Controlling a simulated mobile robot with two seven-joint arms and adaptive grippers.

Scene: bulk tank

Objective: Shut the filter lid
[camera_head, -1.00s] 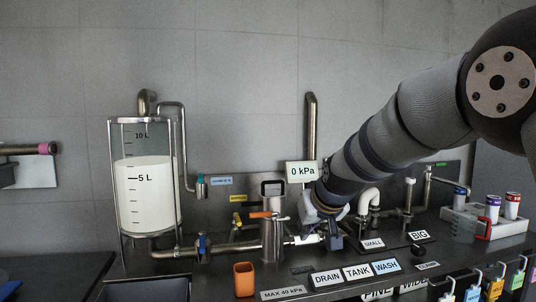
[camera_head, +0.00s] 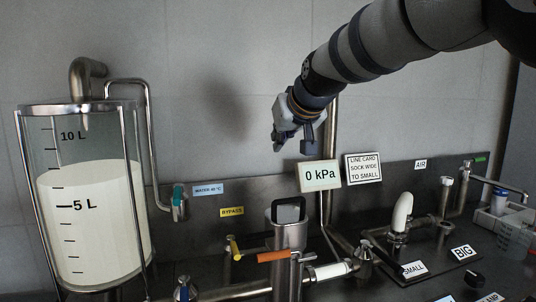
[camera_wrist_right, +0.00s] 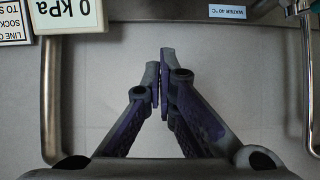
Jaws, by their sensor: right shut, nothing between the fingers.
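The filter is the upright steel cylinder (camera_head: 288,280) in the middle of the head view. A square steel piece with a dark inside (camera_head: 289,211) stands up at its top. I take it for the lid, but cannot tell its exact angle. An orange lever (camera_head: 278,256) crosses the cylinder's front. My right gripper (camera_head: 293,144) is raised in front of the wall, above the filter and apart from it. In the right wrist view its fingertips (camera_wrist_right: 161,88) meet, with nothing between them. My left gripper is not in view.
The 0 kPa display (camera_head: 320,175) and a line card (camera_head: 363,169) stand just below my right gripper. A glass tank (camera_head: 90,220) of white liquid is at the left. A white pipe elbow (camera_head: 402,211) and a cup rack (camera_head: 510,232) are at the right. The wall area above is clear.

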